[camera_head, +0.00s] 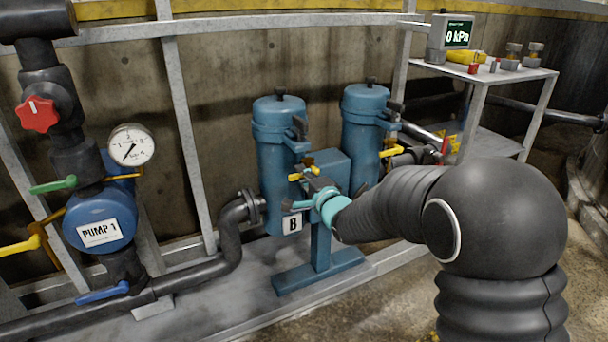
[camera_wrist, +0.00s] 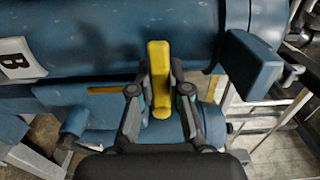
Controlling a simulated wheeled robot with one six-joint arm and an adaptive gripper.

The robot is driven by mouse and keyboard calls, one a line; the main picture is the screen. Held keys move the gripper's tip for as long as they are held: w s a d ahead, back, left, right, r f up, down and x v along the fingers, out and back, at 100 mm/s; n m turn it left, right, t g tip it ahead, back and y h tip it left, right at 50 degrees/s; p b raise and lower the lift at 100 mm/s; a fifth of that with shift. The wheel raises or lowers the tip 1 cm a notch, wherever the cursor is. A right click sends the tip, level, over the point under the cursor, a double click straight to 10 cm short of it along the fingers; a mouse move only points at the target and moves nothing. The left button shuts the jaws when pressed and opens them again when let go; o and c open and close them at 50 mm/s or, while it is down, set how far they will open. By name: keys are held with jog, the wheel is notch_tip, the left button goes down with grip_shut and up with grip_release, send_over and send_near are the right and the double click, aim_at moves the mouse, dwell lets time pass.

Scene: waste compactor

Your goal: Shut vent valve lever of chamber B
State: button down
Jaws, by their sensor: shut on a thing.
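Chamber B (camera_head: 278,150) is the left one of two blue upright cylinders, with a white B label (camera_head: 292,224) low on its front. The label also shows at the left of the wrist view (camera_wrist: 18,60). A yellow lever (camera_wrist: 159,75) stands between the two fingers of my gripper (camera_wrist: 160,92) in the wrist view, and the fingers are shut on it. In the head view my gripper (camera_head: 318,188) is at the front of chamber B, beside a yellow lever part (camera_head: 304,173). My gripper hides much of the valve body there.
A second blue cylinder (camera_head: 364,130) stands close on the right, with its own yellow lever (camera_head: 390,152). Pump 1 (camera_head: 100,218) and its pipes are at the left. A metal table (camera_head: 500,72) with small items and a display reading 0 kPa (camera_head: 457,34) stands at the back right.

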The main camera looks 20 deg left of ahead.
jog(key=c, duration=1.1)
grip_release()
jog(key=shift+a, duration=0.1)
jog(key=shift+s, duration=0.1)
jog(key=v, duration=1.2)
